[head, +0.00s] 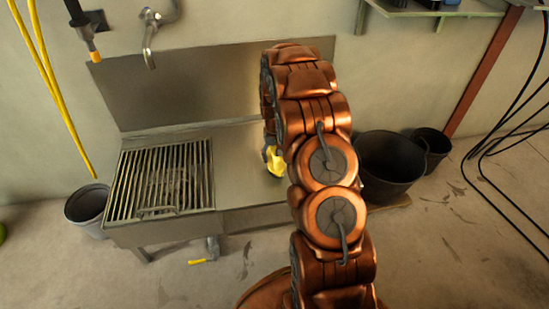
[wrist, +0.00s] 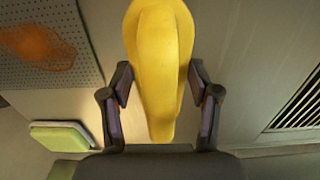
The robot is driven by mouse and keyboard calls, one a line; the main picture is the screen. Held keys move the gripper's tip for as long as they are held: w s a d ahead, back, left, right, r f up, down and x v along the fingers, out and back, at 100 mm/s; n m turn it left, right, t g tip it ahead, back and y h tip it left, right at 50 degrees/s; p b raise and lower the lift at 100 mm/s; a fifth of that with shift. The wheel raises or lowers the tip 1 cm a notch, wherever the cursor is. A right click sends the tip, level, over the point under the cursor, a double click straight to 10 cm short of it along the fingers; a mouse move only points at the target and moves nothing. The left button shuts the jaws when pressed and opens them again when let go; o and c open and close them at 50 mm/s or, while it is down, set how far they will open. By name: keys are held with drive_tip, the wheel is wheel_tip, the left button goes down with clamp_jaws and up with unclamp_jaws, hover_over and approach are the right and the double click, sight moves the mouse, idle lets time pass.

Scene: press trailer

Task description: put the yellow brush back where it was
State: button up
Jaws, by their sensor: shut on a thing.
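The yellow brush (wrist: 158,70) fills the middle of the wrist view, between the two dark fingers of my gripper (wrist: 160,105). My gripper is shut on it. In the head view a yellow part of the brush (head: 275,161) shows just left of my copper arm, over the plain right side of the metal sink bench (head: 236,160). My arm hides my gripper and most of the brush there. I cannot tell whether the brush touches the bench.
A slatted grate (head: 163,180) covers the bench's left side. A bucket (head: 88,208) stands left, and dark bins (head: 390,163) stand right. A tap (head: 152,35) hangs above. In the wrist view a green-topped block (wrist: 62,138) lies at lower left.

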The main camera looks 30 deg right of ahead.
drive_tip(key=shift+f, duration=0.1)
drive_tip(key=o, duration=1)
